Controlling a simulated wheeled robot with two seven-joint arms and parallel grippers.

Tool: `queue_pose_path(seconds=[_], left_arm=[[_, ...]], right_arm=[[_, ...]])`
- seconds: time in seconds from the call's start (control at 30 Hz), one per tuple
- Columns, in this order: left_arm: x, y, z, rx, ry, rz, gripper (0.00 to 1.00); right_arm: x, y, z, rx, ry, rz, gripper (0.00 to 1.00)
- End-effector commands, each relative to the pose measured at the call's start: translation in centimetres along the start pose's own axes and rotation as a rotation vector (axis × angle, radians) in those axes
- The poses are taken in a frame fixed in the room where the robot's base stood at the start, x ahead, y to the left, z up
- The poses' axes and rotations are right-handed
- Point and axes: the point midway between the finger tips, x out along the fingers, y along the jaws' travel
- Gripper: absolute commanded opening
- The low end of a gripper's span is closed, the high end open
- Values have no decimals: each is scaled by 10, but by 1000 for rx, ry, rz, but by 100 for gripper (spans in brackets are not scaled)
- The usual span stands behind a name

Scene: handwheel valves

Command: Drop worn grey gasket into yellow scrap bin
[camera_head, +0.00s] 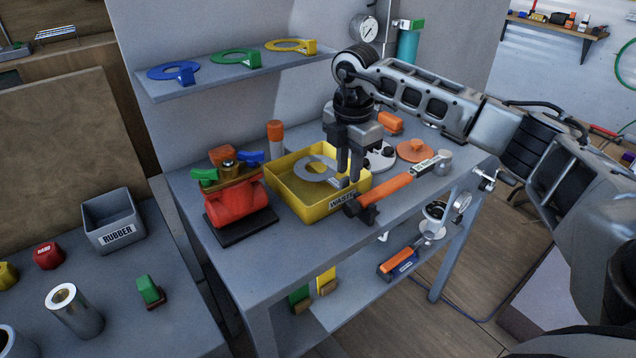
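The worn grey gasket (318,166) is a flat grey ring with a small tab. It shows within the rim of the yellow scrap bin (290,200), which is labelled WASTE and stands on the grey bench. Whether it rests on the bin floor or hangs just above it is hard to tell. My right gripper (349,177) points down over the right side of the bin. Its two fingers are a little apart, with their tips low at the gasket's tab side. Whether they grip the tab is not clear. My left gripper is not in view.
A red valve body (238,204) with coloured handles stands left of the bin. An orange-handled tool (385,190) lies close at its right front. Blue, green and yellow gaskets lie on the shelf (215,83) behind. A grey RUBBER bin (112,220) stands at left.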

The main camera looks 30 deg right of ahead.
Motion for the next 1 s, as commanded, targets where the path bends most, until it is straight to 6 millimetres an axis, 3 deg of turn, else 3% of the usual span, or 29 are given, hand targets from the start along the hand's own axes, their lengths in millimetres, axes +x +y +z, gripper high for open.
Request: queue_pose_path(seconds=[0.3, 0.47, 1.0], left_arm=[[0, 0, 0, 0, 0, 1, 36], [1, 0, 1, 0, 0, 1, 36], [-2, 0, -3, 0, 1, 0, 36]], right_arm=[[-1, 0, 0, 0, 0, 0, 34], [-14, 1, 0, 0, 0, 4, 34], [-136, 0, 0, 0, 0, 4, 34]])
